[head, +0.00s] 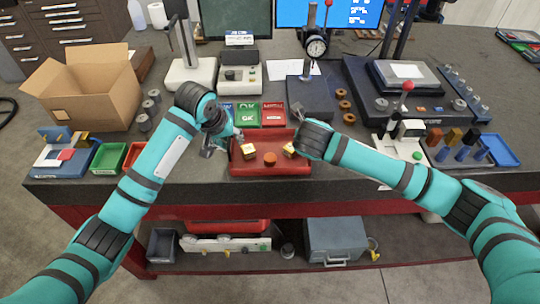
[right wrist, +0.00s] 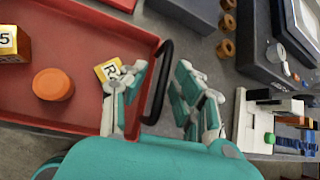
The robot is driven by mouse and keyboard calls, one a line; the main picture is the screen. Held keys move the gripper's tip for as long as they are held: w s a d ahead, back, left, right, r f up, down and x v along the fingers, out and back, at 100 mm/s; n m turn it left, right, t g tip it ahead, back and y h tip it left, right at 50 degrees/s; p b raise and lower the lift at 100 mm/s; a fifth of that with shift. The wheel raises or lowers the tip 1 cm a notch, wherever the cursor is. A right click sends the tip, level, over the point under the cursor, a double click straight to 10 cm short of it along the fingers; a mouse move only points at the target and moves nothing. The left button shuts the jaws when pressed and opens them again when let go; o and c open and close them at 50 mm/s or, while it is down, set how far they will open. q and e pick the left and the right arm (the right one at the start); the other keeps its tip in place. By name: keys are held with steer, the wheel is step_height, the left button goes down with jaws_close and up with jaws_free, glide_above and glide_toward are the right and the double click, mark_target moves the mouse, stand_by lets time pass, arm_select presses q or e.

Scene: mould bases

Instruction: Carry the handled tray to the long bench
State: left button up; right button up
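The red tray (head: 270,168) lies on the dark bench top near its front edge. It holds an orange round piece (head: 270,158) and two yellow-and-white blocks, the left block (head: 249,151) and the right block (head: 289,149). In the right wrist view the tray's black handle (right wrist: 161,82) stands between the fingers of my right gripper (right wrist: 157,88). One finger is inside the tray, the other outside, with gaps to the handle. My left gripper (head: 221,143) is at the tray's left end with its fingers spread. The left handle is hidden in the head view.
Behind the tray are green and red labelled bins (head: 273,114). A cardboard box (head: 85,87) and small coloured bins (head: 108,158) stand left. A white device (head: 403,142) and a blue tray (head: 498,150) stand right. A lower shelf holds a grey case (head: 334,239).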

arm_select(q)
steer(key=shift+a, duration=0.1)
arm_select(e)
steer(key=shift+w+d, duration=0.1)
arm_select(q)
steer(key=shift+s+r, duration=0.1)
steer(key=shift+r, duration=0.3)
arm_select(e)
steer(key=shift+s+r, duration=0.15)
steer(key=shift+s, duration=0.05)
arm_select(q)
steer(key=v, duration=1.1)
arm_select(e)
steer(key=v, duration=1.1)
steer(key=shift+s+r, duration=0.2)
arm_select(q)
steer(key=shift+s, duration=0.15)
